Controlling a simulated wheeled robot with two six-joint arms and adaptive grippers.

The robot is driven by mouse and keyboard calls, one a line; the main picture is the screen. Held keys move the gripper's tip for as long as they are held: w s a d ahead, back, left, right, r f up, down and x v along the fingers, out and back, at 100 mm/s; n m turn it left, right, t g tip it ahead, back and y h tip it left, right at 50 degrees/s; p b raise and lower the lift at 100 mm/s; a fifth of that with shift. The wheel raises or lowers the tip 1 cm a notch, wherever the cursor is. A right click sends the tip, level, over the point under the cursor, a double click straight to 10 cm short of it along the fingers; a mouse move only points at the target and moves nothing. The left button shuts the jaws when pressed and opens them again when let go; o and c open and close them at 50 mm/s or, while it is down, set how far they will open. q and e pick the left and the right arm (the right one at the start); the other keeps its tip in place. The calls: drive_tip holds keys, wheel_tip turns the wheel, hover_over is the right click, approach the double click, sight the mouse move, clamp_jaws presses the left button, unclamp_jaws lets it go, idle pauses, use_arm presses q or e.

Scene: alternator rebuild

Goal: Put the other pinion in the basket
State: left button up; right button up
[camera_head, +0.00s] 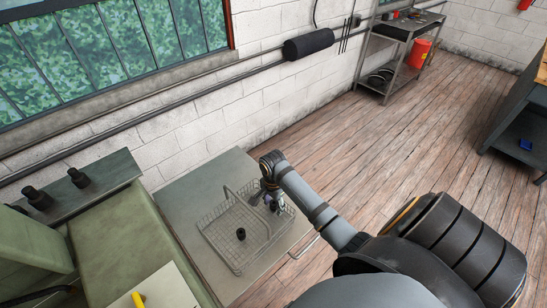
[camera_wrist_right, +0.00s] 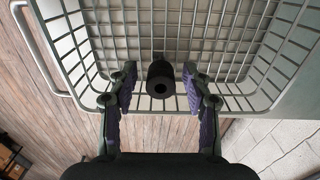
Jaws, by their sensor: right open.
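A black pinion (camera_head: 241,233) stands inside the wire basket (camera_head: 205,222) on the grey table. In the right wrist view a black pinion (camera_wrist_right: 160,80), with a hole in its end, shows in line with the gap between my fingers, over the basket mesh (camera_wrist_right: 104,85); it looks like the same one. My right gripper (camera_head: 272,200) is at the basket's upper right side in the head view. Its fingers are apart in the wrist view (camera_wrist_right: 160,92), with visible gaps to the pinion. My left gripper is out of view.
Dark stepped cylinders (camera_head: 38,198) and (camera_head: 78,178) stand on a green ledge at left; I cannot tell what they are. A yellow object (camera_head: 138,299) lies on a pale board. The basket has a raised handle (camera_head: 246,207). Bare grey tabletop (camera_head: 185,190) surrounds it.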

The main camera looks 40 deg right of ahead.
drive_tip(key=shift+r, duration=0.2)
wheel_tip(320, 180, up, 12)
drive_tip(key=p, duration=0.1)
drive_tip(key=shift+f, duration=0.1)
idle(0.4)
